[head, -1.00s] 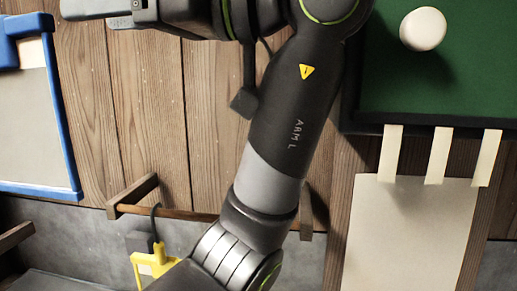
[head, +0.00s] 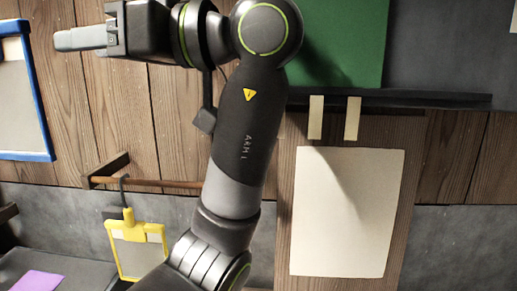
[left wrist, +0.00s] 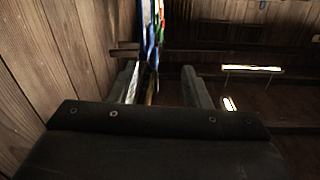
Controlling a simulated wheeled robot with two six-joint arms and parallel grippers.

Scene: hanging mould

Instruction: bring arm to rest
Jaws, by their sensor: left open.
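My left arm (head: 247,140) rises from the bottom of the head view and bends at a joint near the top. Its left gripper (head: 75,40) points left at the upper left, in front of the wooden plank wall. In the left wrist view the two fingers of the gripper (left wrist: 162,85) stand apart with nothing held between them. A blue and a green strip-like thing show beyond the fingers, blurred and dark. My right gripper is not in view.
A yellow-framed mould (head: 138,250) hangs by a dark hook from a wooden rail (head: 150,185). A blue-framed panel (head: 47,120) is at the left. A pale sheet (head: 345,215) is below a green board (head: 345,45). A purple piece (head: 38,281) lies on a dark surface.

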